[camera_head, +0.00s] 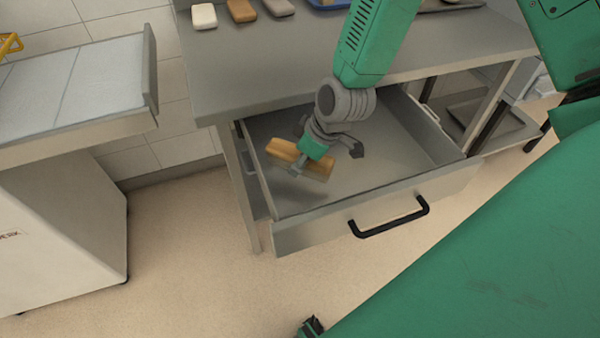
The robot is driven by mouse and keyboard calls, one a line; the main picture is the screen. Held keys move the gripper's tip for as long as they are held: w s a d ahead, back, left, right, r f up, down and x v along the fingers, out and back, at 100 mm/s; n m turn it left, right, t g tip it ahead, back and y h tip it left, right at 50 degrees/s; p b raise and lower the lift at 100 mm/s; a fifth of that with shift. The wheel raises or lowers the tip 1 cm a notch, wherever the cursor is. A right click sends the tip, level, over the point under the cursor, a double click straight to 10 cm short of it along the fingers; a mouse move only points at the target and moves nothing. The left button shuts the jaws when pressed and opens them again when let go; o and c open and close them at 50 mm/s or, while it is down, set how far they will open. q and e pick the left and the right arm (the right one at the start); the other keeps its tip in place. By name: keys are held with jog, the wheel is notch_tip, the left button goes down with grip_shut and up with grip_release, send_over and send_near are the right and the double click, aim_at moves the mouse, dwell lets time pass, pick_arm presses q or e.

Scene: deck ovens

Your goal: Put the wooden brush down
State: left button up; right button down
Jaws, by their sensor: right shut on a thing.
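My right gripper (319,149) reaches down in front of the table into the open drawer (402,148). It is shut on the wooden brush (283,149), which has a light brown wooden body and paler bristles on its lower side. The brush is tilted and lies over the left part of the drawer. I cannot tell whether it touches the drawer floor. The drawer is grey, pulled out, and otherwise looks empty. The gripper hides part of the brush. My left gripper is not in view.
The grey table (250,70) stands above the drawer, with several small blocks (241,10) and a blue item (328,3) at its back. The drawer's black handle (390,219) faces the front. A white-grey unit (60,230) stands at the left. The floor between is clear.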

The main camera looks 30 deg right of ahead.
aim_at(301, 179)
jog(key=shift+f, duration=0.35)
notch_tip(301, 179, down, 2)
jog(key=shift+f+b, duration=0.25)
jog(key=shift+b, duration=0.05)
jog(key=shift+d+f, duration=0.15)
jog(key=shift+f, duration=0.2)
jog(key=shift+d, duration=0.15)
jog(key=shift+s+f, duration=0.1)
jog(key=shift+f, duration=0.05)
jog(key=c, duration=1.2)
grip_release()
jog(key=shift+o, duration=0.7)
jog(key=shift+a, duration=0.2)
